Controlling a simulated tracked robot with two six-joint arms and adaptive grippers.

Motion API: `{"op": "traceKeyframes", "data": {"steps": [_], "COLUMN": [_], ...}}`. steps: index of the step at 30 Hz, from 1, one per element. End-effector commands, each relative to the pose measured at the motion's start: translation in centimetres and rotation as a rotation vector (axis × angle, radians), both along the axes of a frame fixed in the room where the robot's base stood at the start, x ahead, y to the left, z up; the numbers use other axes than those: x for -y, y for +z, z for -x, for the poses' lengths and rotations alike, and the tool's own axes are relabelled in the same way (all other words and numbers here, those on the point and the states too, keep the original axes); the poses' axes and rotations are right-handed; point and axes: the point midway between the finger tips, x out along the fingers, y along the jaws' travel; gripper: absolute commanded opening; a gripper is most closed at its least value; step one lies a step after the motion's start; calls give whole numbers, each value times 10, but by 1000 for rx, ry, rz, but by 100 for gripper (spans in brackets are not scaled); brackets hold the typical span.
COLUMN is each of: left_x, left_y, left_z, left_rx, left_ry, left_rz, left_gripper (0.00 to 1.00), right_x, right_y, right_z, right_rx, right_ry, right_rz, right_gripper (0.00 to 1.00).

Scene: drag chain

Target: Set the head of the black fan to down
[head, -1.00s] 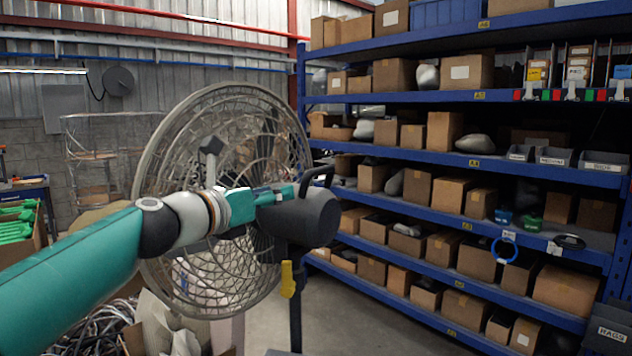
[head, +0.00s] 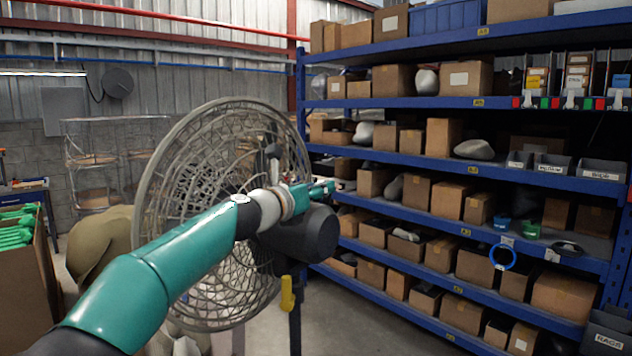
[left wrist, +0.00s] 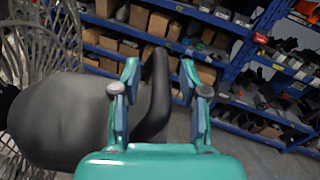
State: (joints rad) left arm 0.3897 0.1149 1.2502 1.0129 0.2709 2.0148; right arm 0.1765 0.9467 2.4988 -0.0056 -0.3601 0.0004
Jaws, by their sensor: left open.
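The black fan has a round wire cage (head: 165,190) facing left and away from me. Its dark motor housing (head: 315,235) is at the cage's right, on a dark pole (head: 295,325) with a yellow knob (head: 287,293). I cannot tell the head's exact tilt. My left gripper (head: 318,188) is above the housing. In the left wrist view it is open, one finger on each side of the black handle (left wrist: 158,100) on the housing (left wrist: 60,130). The handle is mostly hidden by the gripper in the head view. My right gripper is not in view.
A blue shelf rack (head: 440,220) full of cardboard boxes stands behind and right of the fan. An open carton with green items (head: 20,230) is at the left. A tan sack-like thing (head: 100,240) is behind my left arm. Bare floor lies between fan and rack.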

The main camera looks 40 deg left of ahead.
Motion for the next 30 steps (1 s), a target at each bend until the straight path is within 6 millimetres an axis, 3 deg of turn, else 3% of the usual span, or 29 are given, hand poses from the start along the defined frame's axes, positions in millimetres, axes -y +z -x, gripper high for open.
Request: {"op": "traceKeyframes", "data": {"steps": [5,13,14,21,30], "left_x": [-2,-2,-2,-3,-3], "left_y": [0,0,0,0,0], "left_z": [-12,-13,-13,-13,-12], "left_rx": [0,1,1,0,0], "left_ry": [0,1,1,1,1], "left_rz": [0,0,0,0,-1], "left_gripper": [43,43,42,2,0], "right_x": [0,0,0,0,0], "right_y": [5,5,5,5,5], "right_z": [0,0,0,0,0], "right_rx": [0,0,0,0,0], "right_ry": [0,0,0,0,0], "right_rz": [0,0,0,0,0], "right_gripper": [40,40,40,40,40]}}
